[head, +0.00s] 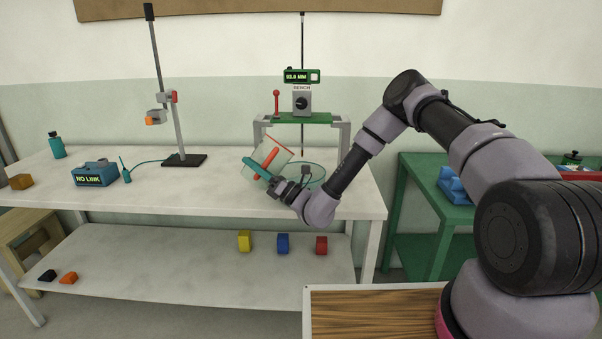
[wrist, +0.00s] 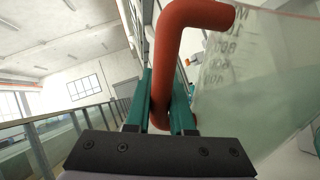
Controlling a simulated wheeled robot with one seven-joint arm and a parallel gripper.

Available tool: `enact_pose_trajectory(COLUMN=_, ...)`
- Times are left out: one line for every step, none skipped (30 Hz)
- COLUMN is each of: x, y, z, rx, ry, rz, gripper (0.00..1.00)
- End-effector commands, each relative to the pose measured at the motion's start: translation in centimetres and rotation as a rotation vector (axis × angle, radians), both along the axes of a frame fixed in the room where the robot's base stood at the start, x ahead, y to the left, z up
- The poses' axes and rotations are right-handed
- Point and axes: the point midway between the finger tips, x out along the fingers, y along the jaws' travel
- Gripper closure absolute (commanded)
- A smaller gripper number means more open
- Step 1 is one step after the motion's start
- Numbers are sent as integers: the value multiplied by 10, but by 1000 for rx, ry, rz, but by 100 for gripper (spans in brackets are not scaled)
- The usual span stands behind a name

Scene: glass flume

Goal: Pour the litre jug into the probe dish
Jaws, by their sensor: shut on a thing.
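The litre jug (head: 279,158) is a clear, graduated vessel with a red rim and a red handle (wrist: 190,15). My gripper (head: 277,187) is shut on that handle; in the wrist view its two teal fingers (wrist: 160,110) close around the handle's lower part. The jug is held tilted above the white bench. Graduation marks show on its wall (wrist: 235,70) in the wrist view. The probe dish (head: 312,172), a clear round dish with a teal rim, sits under the green stand, right beside the jug and partly hidden by my wrist. I cannot tell whether liquid is flowing.
A green-topped stand (head: 302,118) with a readout (head: 297,76) and a hanging probe rod straddles the dish. A blue "NO LINK" box (head: 94,175) and a clamp stand (head: 183,158) are at left. Coloured blocks (head: 283,243) lie on the lower shelf. A green table (head: 430,195) is at right.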

Motion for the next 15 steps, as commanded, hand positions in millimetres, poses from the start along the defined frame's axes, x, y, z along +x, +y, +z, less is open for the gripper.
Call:
enact_pose_trajectory(x=0, y=0, z=0, rx=6, ry=3, rz=0, gripper=100)
enact_pose_trajectory(x=0, y=0, z=0, rx=8, ry=4, rz=0, gripper=100)
enact_pose_trajectory(x=0, y=0, z=0, rx=12, ry=6, rz=0, gripper=100)
enact_pose_trajectory(x=0, y=0, z=0, rx=15, ry=8, rz=0, gripper=100)
enact_pose_trajectory(x=1, y=-1, z=0, rx=18, ry=9, rz=0, gripper=100)
enact_pose_trajectory(x=1, y=-1, z=0, rx=22, ry=11, rz=0, gripper=100)
enact_pose_trajectory(x=1, y=-1, z=0, rx=25, ry=12, rz=0, gripper=100)
enact_pose_trajectory(x=1, y=-1, z=0, rx=28, ry=14, rz=0, gripper=100)
enact_pose_trajectory(x=1, y=-1, z=0, rx=32, ry=15, rz=1, gripper=100)
enact_pose_trajectory(x=1, y=-1, z=0, rx=35, ry=17, rz=1, gripper=100)
enact_pose_trajectory(x=1, y=-1, z=0, rx=39, ry=19, rz=1, gripper=100)
enact_pose_trajectory(x=1, y=-2, z=0, rx=43, ry=21, rz=1, gripper=100)
enact_pose_trajectory(x=1, y=-2, z=0, rx=45, ry=22, rz=2, gripper=100)
enact_pose_trajectory(x=1, y=-2, z=0, rx=48, ry=24, rz=1, gripper=100)
enact_pose_trajectory(x=1, y=-2, z=0, rx=52, ry=26, rz=2, gripper=100)
